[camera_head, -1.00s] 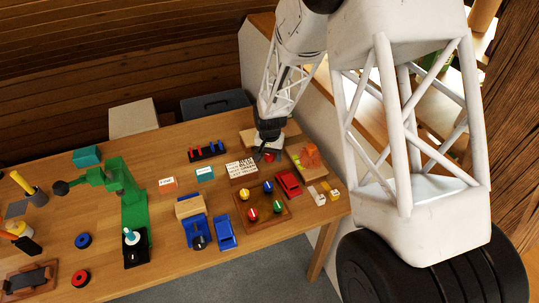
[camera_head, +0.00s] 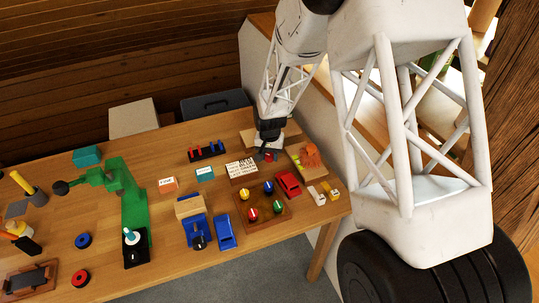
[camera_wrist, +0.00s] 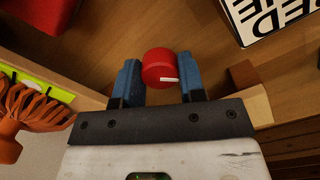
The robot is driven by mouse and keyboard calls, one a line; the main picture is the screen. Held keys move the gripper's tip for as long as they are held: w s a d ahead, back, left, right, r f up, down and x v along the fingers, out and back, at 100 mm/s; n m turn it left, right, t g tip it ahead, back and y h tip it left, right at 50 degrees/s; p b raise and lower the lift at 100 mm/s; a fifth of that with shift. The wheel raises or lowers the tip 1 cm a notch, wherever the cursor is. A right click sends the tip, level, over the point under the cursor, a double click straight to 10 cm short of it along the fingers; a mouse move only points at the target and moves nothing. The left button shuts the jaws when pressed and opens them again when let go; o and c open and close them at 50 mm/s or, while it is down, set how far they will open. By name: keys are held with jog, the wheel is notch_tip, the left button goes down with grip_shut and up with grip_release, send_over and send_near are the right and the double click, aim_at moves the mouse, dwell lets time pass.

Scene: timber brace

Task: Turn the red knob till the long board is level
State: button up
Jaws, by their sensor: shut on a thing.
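The red knob (camera_wrist: 158,68) is round with a white line pointing right in the wrist view. It sits between the two blue finger pads of my gripper (camera_wrist: 159,80), which is shut on it. In the head view my gripper (camera_head: 267,152) points down at the back right of the table, with the knob (camera_head: 271,157) mostly hidden by the fingers. A pale wooden board (camera_head: 251,138) shows behind my gripper, partly covered by it. I cannot tell whether it is level, or surely whether it is the long board.
An orange thing (camera_head: 311,156) stands just right of my gripper, with a yellow-green strip (camera_wrist: 38,84) beside it in the wrist view. A lettered block (camera_head: 241,168) stands left of my gripper.

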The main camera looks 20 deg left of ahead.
aim_at(269, 155)
jog(key=n, duration=0.5)
jog(key=shift+n, duration=0.3)
jog(key=n, duration=0.5)
jog(key=shift+n, duration=0.3)
jog(key=o, duration=0.9)
jog(key=shift+o, duration=0.2)
jog(key=shift+r, duration=0.1)
jog(key=shift+r, duration=3.85)
